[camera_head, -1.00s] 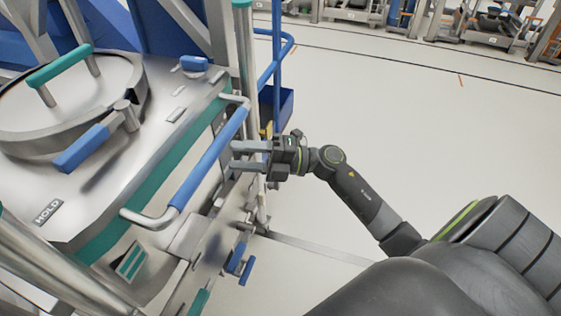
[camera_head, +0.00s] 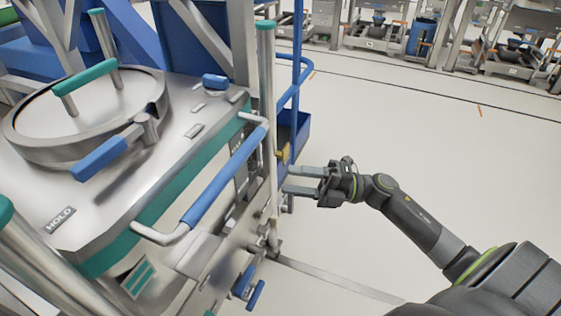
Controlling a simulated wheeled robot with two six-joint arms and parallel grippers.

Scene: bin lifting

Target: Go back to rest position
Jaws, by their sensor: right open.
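My right gripper (camera_head: 303,182) is open and empty. It points left, to the right of the blue handle bar (camera_head: 222,180) on the front of the metal bin (camera_head: 150,215), with a gap between its fingers and the bar. The fingertips are close to an upright metal post of the machine, and I cannot tell whether they touch it. The bin has a round lid (camera_head: 85,115) with a green handle and a blue latch lever, and a HOLD label on top. My left gripper is not in view.
A blue frame with a small blue box (camera_head: 292,135) stands behind the bin post. Blue knobs (camera_head: 247,288) show low on the machine. The pale floor (camera_head: 440,170) to the right is clear. Other machines (camera_head: 400,40) line the far back.

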